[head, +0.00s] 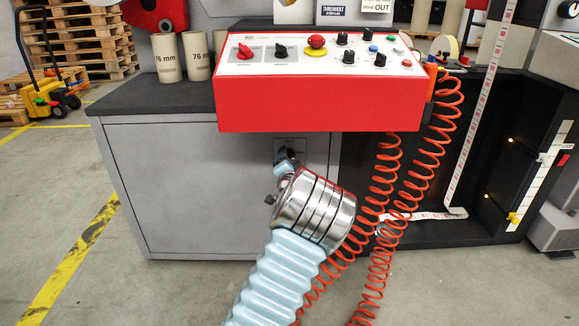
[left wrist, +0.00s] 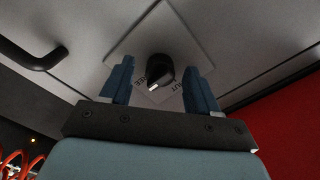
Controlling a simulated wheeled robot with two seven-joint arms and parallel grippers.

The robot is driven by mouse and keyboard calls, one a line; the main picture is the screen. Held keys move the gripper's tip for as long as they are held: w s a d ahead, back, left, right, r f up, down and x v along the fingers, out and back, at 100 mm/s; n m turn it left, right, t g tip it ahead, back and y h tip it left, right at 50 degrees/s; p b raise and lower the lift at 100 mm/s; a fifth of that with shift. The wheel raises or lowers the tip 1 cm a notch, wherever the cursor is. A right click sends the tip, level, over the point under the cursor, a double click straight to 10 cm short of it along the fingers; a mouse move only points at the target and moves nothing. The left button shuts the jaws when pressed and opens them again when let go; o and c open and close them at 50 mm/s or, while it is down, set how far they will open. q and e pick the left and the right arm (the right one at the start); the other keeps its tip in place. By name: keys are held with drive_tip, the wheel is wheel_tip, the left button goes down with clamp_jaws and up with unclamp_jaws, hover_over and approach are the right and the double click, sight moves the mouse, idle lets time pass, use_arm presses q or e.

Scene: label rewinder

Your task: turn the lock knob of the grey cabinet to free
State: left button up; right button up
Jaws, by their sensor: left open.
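The grey cabinet (head: 180,185) stands under the red control box, its front towards me. Its lock knob (left wrist: 160,72) is black with a white mark, on a pale square plate (left wrist: 188,42). In the left wrist view the mark points towards the bottom of the picture, slightly left. Lettering on the plate is partly hidden and hard to read. My left gripper (left wrist: 159,66) is open, with one blue finger on each side of the knob and visible gaps to it. My right gripper is not in view.
A black handle (left wrist: 45,58) sits to the left of the knob in the left wrist view. The red control box (head: 320,103) overhangs the cabinet front above my gripper. Red coiled hoses (head: 386,190) hang just right of my left arm.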

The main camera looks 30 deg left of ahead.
use_arm(q)
drive_tip(key=p+v, duration=0.1)
drive_tip(key=v, duration=1.2)
drive_tip(key=shift+s, duration=0.3)
drive_tip(key=shift+d, duration=0.1)
